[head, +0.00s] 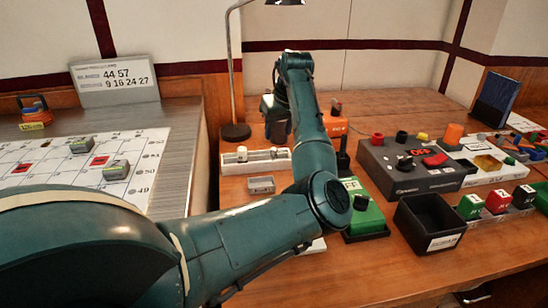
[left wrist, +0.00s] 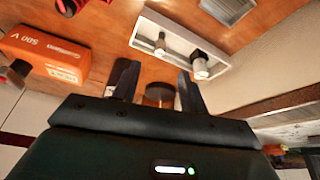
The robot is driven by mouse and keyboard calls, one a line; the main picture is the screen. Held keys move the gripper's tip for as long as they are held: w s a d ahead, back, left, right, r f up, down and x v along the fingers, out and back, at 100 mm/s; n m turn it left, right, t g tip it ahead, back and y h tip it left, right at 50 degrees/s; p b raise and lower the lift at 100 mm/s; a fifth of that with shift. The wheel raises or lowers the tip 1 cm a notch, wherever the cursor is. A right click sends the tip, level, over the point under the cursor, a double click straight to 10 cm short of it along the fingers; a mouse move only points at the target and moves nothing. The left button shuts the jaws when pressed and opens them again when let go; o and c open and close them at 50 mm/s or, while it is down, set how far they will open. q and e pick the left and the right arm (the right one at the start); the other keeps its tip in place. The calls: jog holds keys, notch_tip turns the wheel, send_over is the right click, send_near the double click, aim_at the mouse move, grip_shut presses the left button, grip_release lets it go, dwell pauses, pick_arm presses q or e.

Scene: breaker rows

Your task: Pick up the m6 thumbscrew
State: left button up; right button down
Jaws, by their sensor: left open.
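A shallow white tray (head: 232,169) stands behind the small grey box, and it also shows in the left wrist view (left wrist: 183,32). Two small knobbed pieces like thumbscrews stand upright in it: a thicker pale one (left wrist: 200,66) and a slimmer one (left wrist: 160,45). The pale one also shows in the head view (head: 242,153). No readable mark tells me which is the M6 thumbscrew. My left gripper (left wrist: 158,86) is open, its fingers pointing toward the tray side, with nothing held. A dark round-topped thing (left wrist: 159,95) shows between the fingers, partly hidden. My right gripper is not in view.
An orange box (left wrist: 48,53) marked 500 V stands beside the tray. A lamp base (head: 235,132) is behind it. A green block (head: 366,215), a black bin (head: 428,224) and a grey control box (head: 410,166) stand to the right.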

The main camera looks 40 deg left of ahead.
aim_at(275, 150)
pick_arm(q)
jog(key=x, duration=0.4)
jog(key=shift+f, duration=0.1)
jog(key=b+x, duration=0.1)
jog(key=x, duration=0.3)
jog(key=shift+f+b, duration=0.3)
jog(key=shift+b, duration=0.05)
jog(key=shift+a+f, duration=0.15)
jog(key=shift+f, duration=0.1)
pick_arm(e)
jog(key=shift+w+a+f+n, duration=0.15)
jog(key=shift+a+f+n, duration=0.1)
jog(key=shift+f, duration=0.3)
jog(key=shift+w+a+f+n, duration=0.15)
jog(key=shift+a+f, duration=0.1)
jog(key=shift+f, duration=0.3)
pick_arm(q)
grip_shut()
